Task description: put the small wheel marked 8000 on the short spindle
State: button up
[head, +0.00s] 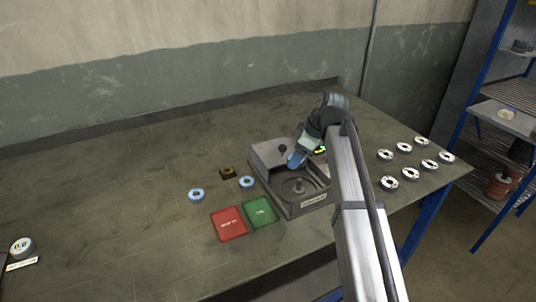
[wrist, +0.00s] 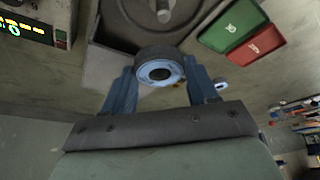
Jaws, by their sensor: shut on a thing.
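My gripper (wrist: 160,80) is shut on a small wheel (wrist: 158,54) with a pale blue face and a dark centre hole. No marking can be read on it. In the head view my gripper (head: 295,162) is over the grey machine (head: 285,204), and the held wheel cannot be made out there. A spindle (head: 299,186) stands on a round plate in the machine's open tray. In the wrist view this spindle (wrist: 163,12) is just beyond the held wheel, at the top edge. The wheel is apart from it in the picture; its height above the tray is unclear.
Two blue-rimmed wheels (head: 196,195) (head: 246,182) lie left of the machine beside a small brown block (head: 228,172). Red (head: 229,224) and green (head: 261,212) plates lie in front. Several white wheels (head: 404,147) are at right.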

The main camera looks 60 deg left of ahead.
aim_at(301, 179)
jog(key=shift+w+d+f+m, duration=0.1)
jog(key=shift+d+m, duration=0.3)
jog(key=shift+d, duration=0.7)
jog(key=shift+d+m+t, duration=0.15)
jog(key=shift+m+t, duration=0.15)
jog(key=shift+w+a+m, duration=0.1)
jog(key=shift+a+m, duration=0.1)
jog(key=shift+m, duration=0.3)
jog(key=shift+f, duration=0.15)
jog(key=shift+f, duration=1.65)
jog(key=shift+f, duration=2.6)
jog(key=o, duration=1.2)
jog(key=shift+o, duration=0.2)
